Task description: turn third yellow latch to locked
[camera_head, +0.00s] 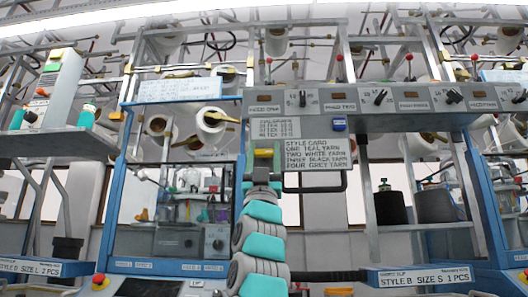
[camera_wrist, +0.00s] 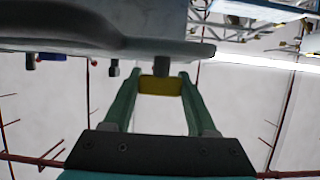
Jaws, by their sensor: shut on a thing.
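A yellow latch (camera_wrist: 161,86) sits below the edge of a grey panel in the wrist view, under a short grey stem. My gripper (camera_wrist: 160,80) has its two green fingers on either side of it, shut on it. In the head view the yellow latch (camera_head: 263,153) shows small at the left end of the grey control panel (camera_head: 372,101), beside the style card. My gripper (camera_head: 264,165) reaches up to it from below and partly hides it. I cannot tell the latch's locked or unlocked direction.
A style card (camera_head: 302,143) hangs right of the latch, above a dark bar handle (camera_head: 318,189). Several black knobs line the panel. Two small dark parts hang under the panel's edge in the wrist view, one at the left (camera_wrist: 113,68). Yarn cones and frame posts stand behind.

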